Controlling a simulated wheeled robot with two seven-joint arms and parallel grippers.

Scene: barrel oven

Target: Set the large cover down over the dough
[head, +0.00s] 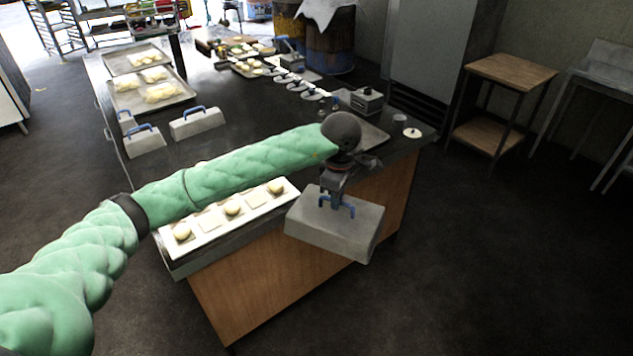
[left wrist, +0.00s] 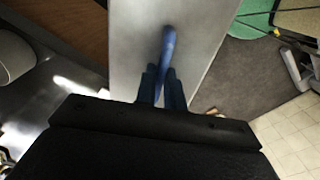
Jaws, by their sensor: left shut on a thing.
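My left gripper (head: 337,200) is shut on the blue handle of the large grey box-shaped cover (head: 328,232). The cover hangs in the air at the table's near right edge, slightly tilted in the head view. In the left wrist view the gripper (left wrist: 163,85) grips the handle, and the cover (left wrist: 130,40) fills the upper middle. Dough balls (head: 232,208) sit in a row on a long white tray (head: 205,238) on the near table edge, left of the cover. My right gripper is not in view.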

